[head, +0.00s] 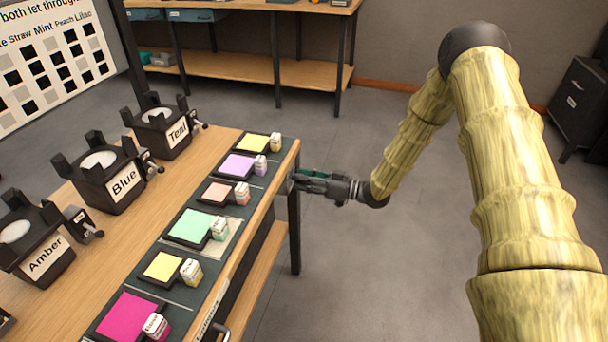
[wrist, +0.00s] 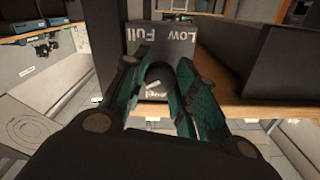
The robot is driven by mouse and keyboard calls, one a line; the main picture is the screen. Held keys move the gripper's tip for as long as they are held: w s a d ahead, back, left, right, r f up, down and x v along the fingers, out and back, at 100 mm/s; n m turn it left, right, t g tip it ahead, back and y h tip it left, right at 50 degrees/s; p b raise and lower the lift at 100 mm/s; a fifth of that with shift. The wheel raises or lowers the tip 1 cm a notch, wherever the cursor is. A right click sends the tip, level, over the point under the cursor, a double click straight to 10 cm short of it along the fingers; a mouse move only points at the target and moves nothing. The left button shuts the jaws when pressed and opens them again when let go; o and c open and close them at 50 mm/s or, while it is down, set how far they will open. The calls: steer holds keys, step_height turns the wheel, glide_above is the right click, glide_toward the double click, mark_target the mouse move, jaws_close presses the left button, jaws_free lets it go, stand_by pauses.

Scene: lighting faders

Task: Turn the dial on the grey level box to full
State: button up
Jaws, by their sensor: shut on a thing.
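The grey level box (wrist: 174,48) is ahead of my gripper in the wrist view, with the words "Full" and "Low" upside down on its face. My gripper (wrist: 158,72) has its green-padded fingers on either side of a dark rounded part in front of that face, which looks like the dial. The fingers hide much of it, and I cannot tell where it points. A small pale mark shows between the fingers. In the head view my gripper (head: 298,180) is at the right edge of the table, and I cannot make out the box there.
The wooden table (head: 75,218) bears black holders labelled Amber (head: 45,258), Blue (head: 122,182) and Teal (head: 176,132). Coloured sheets with small blocks lie along its right edge. A second bench (head: 240,68) stands at the back.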

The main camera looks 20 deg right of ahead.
steer(key=m+p, duration=0.1)
steer(key=m, duration=0.1)
steer(key=m+p, duration=0.1)
steer(key=shift+w+d+r+m, duration=0.1)
steer(key=shift+r+m, duration=0.2)
steer(key=shift+m, duration=0.1)
steer(key=m+p, duration=0.1)
steer(key=m, duration=0.2)
steer(key=shift+m+p, duration=0.3)
steer(key=shift+p, duration=0.05)
steer(key=shift+c, duration=0.2)
steer(key=m+p, duration=0.1)
steer(key=m, duration=0.3)
steer(key=shift+p, duration=0.3)
steer(key=shift+o, duration=0.2)
steer(key=shift+f+m+p, duration=0.15)
steer(key=shift+m+p, duration=0.25)
steer(key=shift+m, duration=1.5)
steer(key=o, duration=1)
steer(key=shift+f, duration=0.1)
steer(key=v, duration=1.2)
